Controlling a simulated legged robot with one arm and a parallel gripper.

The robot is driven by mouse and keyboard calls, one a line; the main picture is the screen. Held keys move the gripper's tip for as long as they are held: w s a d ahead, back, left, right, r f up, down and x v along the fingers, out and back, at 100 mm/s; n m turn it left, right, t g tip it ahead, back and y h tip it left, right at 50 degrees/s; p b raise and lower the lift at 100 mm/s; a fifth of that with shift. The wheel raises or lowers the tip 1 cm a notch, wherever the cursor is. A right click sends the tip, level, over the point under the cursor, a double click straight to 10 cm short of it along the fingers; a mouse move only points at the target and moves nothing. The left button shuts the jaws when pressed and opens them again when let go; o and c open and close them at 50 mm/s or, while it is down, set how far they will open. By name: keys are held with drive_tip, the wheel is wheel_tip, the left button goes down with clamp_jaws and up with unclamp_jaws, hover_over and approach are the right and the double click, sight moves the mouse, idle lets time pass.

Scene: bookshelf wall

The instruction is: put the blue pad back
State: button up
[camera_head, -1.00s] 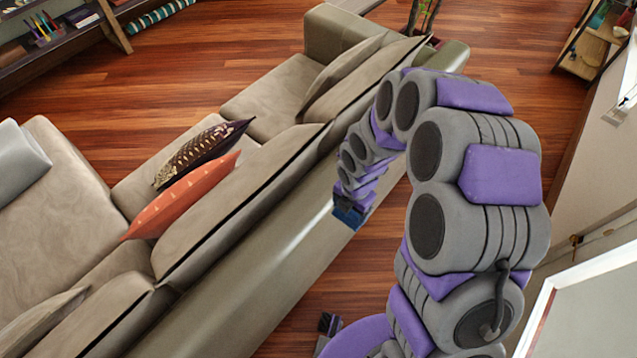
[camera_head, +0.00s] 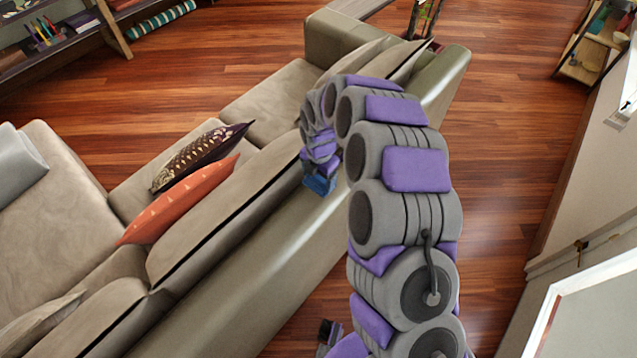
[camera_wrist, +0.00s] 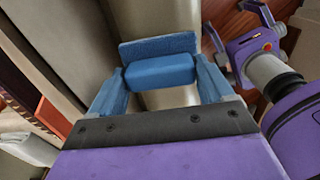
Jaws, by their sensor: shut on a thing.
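The blue pad (camera_wrist: 160,72) is a small blue block in the wrist view, with a flat upper part behind a thicker front part. My gripper (camera_wrist: 162,80) is shut on it, with one blue finger on each side. In the head view my gripper (camera_head: 320,184) is at the end of my arm, in front of the sofa's long back. There the pad and the blue fingers are too small to tell apart. No spot that is clearly the pad's own place can be made out.
The beige sofa (camera_head: 262,235) fills the left and middle, with an orange cushion (camera_head: 180,200) and a dark patterned cushion (camera_head: 200,157). A shelf (camera_head: 70,45) stands at the upper left, another shelf (camera_head: 592,50) at the upper right. Wooden floor (camera_head: 510,140) is clear right of my arm.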

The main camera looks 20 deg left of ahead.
sight(319, 183)
wheel_tip(319, 183, down, 4)
drive_tip(key=shift+s+r+b, duration=0.1)
drive_tip(key=shift+r+b, duration=0.05)
drive_tip(key=shift+b, duration=0.35)
drive_tip(key=o, duration=0.8)
drive_tip(key=shift+r, duration=0.1)
wheel_tip(319, 183, up, 11)
drive_tip(key=shift+d+r+p, duration=0.1)
drive_tip(key=shift+r+p, duration=0.1)
drive_tip(key=shift+p, duration=1.05)
drive_tip(key=shift+r, duration=0.35)
